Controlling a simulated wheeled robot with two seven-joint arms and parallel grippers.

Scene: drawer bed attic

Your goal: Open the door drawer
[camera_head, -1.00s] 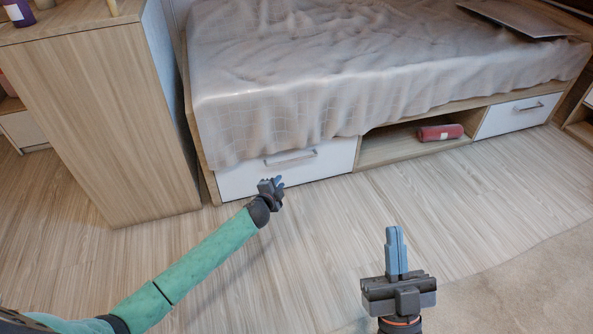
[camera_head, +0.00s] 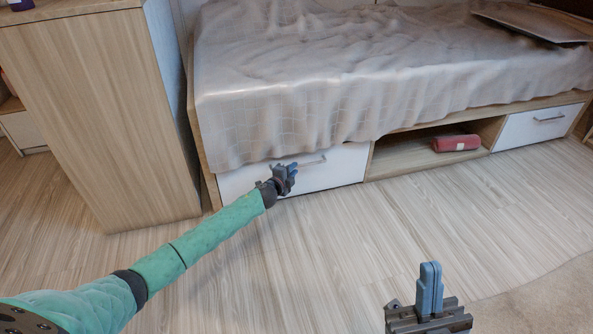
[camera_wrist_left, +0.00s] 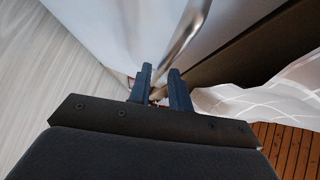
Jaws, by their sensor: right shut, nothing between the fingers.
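The white drawer (camera_head: 325,174) is low in the left part of the bed base, its front flush with the frame. Its silver bar handle (camera_head: 312,161) runs along the upper front and also shows in the left wrist view (camera_wrist_left: 186,32). My left gripper (camera_head: 291,170) is at the left part of this handle. In the left wrist view its two fingers (camera_wrist_left: 160,78) are apart, with the lower end of the bar at the gap between the tips; I cannot tell whether they touch it. My right gripper (camera_head: 431,268) is shut and empty over the floor.
A wooden cabinet (camera_head: 95,120) stands left of the bed. A blanket (camera_head: 290,115) hangs over the bed edge just above the drawer. Right of the drawer is an open shelf with a red object (camera_head: 456,143), then another white drawer (camera_head: 530,127).

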